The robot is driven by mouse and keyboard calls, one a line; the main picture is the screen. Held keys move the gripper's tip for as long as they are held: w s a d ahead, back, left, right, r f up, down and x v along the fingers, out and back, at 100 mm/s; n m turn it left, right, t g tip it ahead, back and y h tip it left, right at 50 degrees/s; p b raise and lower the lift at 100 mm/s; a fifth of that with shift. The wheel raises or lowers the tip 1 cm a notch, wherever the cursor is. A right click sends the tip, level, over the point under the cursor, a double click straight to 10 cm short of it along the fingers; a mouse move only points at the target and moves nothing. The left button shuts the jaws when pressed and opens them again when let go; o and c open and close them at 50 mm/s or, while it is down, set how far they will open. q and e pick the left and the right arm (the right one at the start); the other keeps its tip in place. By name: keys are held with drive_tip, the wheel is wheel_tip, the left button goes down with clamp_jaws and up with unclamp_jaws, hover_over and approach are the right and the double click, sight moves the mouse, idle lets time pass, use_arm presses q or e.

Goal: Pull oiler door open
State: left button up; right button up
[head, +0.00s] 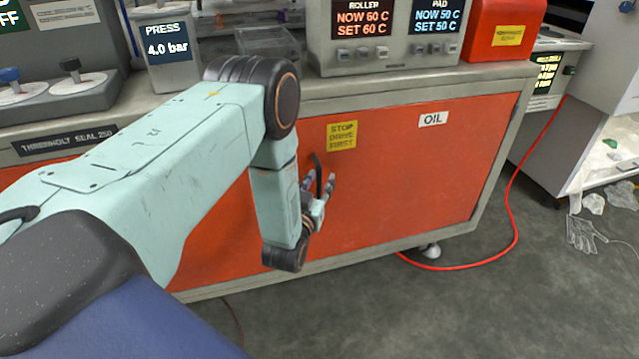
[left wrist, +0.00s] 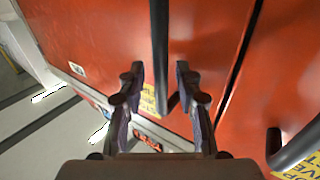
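The orange door marked OIL (head: 400,165) is on the front of the machine cabinet and looks flush with it. Its dark upright bar handle (head: 318,172) is near the door's left side, and it shows in the left wrist view (left wrist: 159,45) as a black bar. My left gripper (head: 325,185) is at the handle. In the left wrist view my left gripper (left wrist: 159,70) is open, with one finger on each side of the bar and a gap visible on both sides. My left forearm hides the door's left edge. My right gripper is not in view.
A yellow STOP DRIVE FIRST sign (head: 342,136) is on the door above the handle. A second black handle (left wrist: 295,147) is across a dark seam in the left wrist view. A red hose (head: 512,200) lies on the floor at right. Grey floor in front is mostly clear.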

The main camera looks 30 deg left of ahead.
use_arm(q)
drive_tip(key=shift+a+f, duration=0.1)
drive_tip(key=shift+f, duration=0.05)
drive_tip(key=shift+c, duration=0.8)
drive_tip(key=c, duration=0.5)
clamp_jaws()
